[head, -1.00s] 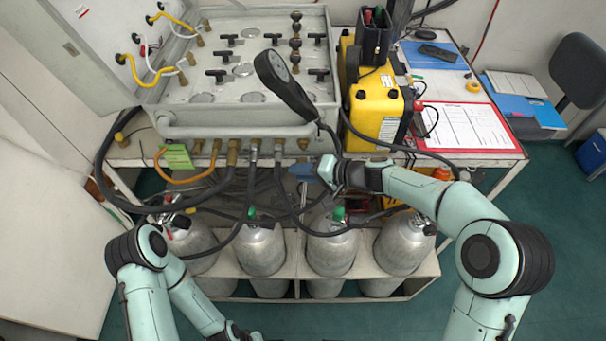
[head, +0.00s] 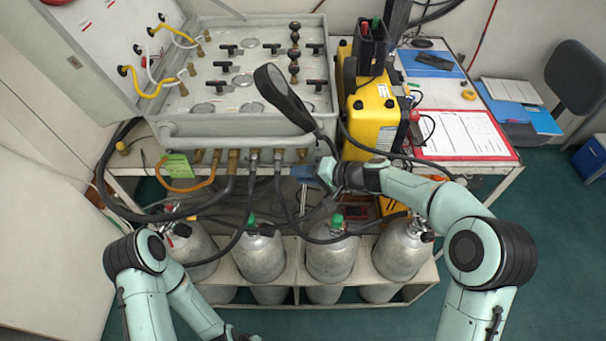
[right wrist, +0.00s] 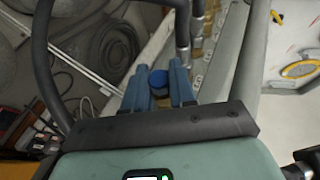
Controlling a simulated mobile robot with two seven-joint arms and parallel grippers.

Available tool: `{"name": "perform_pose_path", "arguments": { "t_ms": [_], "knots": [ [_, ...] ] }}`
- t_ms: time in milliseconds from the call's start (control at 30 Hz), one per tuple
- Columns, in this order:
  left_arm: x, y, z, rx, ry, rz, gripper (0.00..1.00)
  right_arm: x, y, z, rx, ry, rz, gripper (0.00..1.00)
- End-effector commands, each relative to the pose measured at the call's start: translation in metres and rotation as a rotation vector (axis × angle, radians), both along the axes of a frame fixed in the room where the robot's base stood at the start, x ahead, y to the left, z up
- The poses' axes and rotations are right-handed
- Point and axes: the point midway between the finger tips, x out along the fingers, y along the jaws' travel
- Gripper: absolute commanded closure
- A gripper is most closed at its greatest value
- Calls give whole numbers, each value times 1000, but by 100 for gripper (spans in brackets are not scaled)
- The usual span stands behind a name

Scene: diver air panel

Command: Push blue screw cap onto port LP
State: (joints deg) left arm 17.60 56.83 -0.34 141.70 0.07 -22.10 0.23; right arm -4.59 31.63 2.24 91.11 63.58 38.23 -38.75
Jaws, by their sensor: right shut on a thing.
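My right gripper (head: 304,172) is just below the front edge of the grey air panel (head: 240,141), near the right end of its row of brass ports. In the right wrist view its two blue fingers (right wrist: 158,88) stand on either side of the blue screw cap (right wrist: 158,77) and hold it. In the head view the cap is hidden by the fingers. A brass port (head: 302,155) sits just above the fingertips, apart from them as far as I can see. Port labels are unreadable, so I cannot tell which is LP. My left gripper is out of view.
Black hoses and an orange hose (head: 187,188) hang from the ports left of my right gripper. A black gauge (head: 272,86) on a hose stands above it. Several grey cylinders (head: 330,258) stand below. A yellow case (head: 372,115) is to the right.

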Motion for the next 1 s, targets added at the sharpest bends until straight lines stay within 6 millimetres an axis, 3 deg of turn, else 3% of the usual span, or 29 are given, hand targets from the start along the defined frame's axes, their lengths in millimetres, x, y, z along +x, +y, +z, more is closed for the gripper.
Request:
{"name": "perform_pose_path", "arguments": {
  "t_ms": [1000],
  "knots": [
    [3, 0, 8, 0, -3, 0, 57, 12, 0, 0, 0, -1, -1, 100]
  ]
}}
